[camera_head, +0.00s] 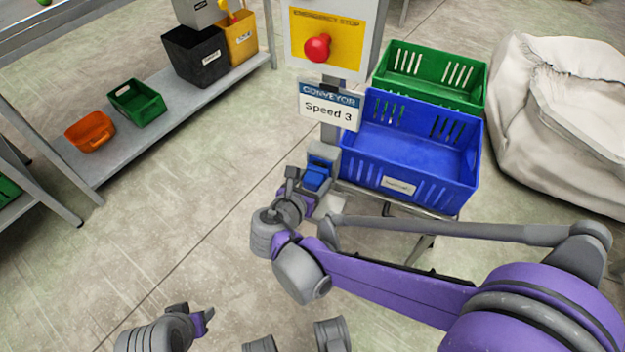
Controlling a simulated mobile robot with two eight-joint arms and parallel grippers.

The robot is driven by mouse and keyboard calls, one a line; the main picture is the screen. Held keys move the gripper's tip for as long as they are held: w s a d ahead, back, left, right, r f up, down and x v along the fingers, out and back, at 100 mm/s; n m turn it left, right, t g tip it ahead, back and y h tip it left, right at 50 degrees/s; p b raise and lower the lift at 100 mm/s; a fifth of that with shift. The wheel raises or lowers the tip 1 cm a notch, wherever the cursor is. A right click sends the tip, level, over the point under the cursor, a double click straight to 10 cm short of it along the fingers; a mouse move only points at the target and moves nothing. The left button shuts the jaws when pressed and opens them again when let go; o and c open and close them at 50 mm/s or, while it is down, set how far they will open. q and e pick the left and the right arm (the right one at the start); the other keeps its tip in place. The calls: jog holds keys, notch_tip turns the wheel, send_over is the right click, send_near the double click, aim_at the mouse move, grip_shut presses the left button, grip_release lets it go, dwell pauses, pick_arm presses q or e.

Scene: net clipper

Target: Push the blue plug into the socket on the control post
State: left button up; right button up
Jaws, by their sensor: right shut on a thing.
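The control post carries a yellow emergency-stop panel (332,46) with a red button and a sign reading "Conveyor Speed 3" (329,106). Below the sign is a small grey socket box (323,151) on the post. The blue plug (317,176) is right at the front of this box, between the fingers of my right gripper (314,186), which is shut on it. I cannot tell how deep the plug sits, as the contact is small and partly hidden. My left gripper (203,319) is low at the lower left, away from the post; its jaw opening is unclear.
A blue crate (400,192) on a stand is close to the right of the post, with a green crate (472,101) behind it. A white sack (560,135) stands at the right. A shelf (85,164) with bins is at the left. Open floor lies between.

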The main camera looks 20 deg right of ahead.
jog(key=shift+w+d, duration=0.25)
jog(key=shift+w, duration=0.05)
jog(key=o, duration=1.4)
jog(key=p+v, duration=0.2)
jog(key=v, duration=0.9)
jog(key=shift+p, duration=0.35)
